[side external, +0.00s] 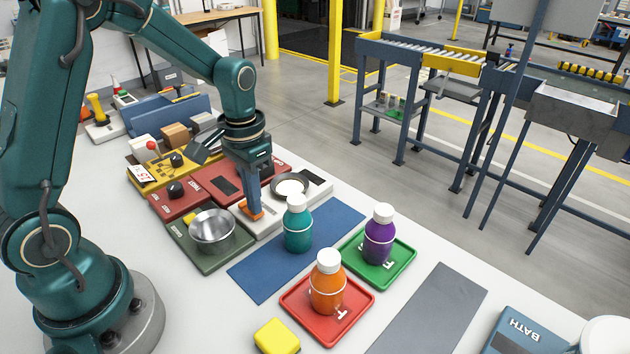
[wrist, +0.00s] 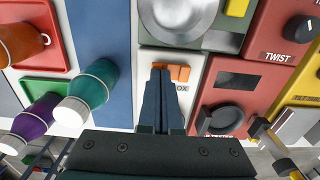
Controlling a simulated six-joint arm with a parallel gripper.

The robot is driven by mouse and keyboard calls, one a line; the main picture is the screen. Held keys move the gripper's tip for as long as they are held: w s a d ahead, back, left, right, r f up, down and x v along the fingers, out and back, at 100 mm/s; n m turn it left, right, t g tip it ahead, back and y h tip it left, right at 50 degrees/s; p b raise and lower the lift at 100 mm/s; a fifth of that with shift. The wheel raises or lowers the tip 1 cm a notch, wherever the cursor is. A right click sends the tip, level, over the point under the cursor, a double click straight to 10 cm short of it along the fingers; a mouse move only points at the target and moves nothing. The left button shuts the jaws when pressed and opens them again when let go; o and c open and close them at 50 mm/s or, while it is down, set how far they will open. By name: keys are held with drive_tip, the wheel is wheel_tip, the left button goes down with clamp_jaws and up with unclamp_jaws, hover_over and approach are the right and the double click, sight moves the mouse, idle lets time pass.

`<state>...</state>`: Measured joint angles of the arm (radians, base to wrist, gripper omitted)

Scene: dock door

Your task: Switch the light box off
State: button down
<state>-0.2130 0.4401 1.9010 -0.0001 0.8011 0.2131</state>
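The light box (side external: 268,228) is a white box in the row of panels; in the wrist view its white top (wrist: 151,62) carries a label ending in "BOX". An orange switch (wrist: 180,72) sits on it, and shows in the side view (side external: 244,210) beside my fingertips. My gripper (side external: 254,212) points down over the switch. In the wrist view its fingers (wrist: 160,76) are together and cover part of the switch. They are at or just above it; I cannot tell whether they touch. I cannot tell whether the box is lit.
A metal bowl (side external: 212,229) on a green panel is close left of my gripper. A teal bottle (side external: 298,229) on a blue mat (side external: 262,278) stands close right. A dark ring (side external: 276,193) is just behind. Orange (side external: 327,286) and purple (side external: 380,240) bottles stand on trays farther right.

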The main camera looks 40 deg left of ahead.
drive_tip(key=shift+r, duration=3.5)
drive_tip(key=s+d+r+m+t, duration=0.1)
drive_tip(key=s+d+r+t, duration=0.3)
drive_tip(key=r, duration=0.3)
drive_tip(key=s+d+f+t, duration=0.1)
drive_tip(key=s+d+f, duration=0.1)
drive_tip(key=s, duration=0.6)
drive_tip(key=shift+f+n+t, duration=0.15)
drive_tip(key=shift+n+t, duration=0.15)
drive_tip(key=shift+n, duration=0.1)
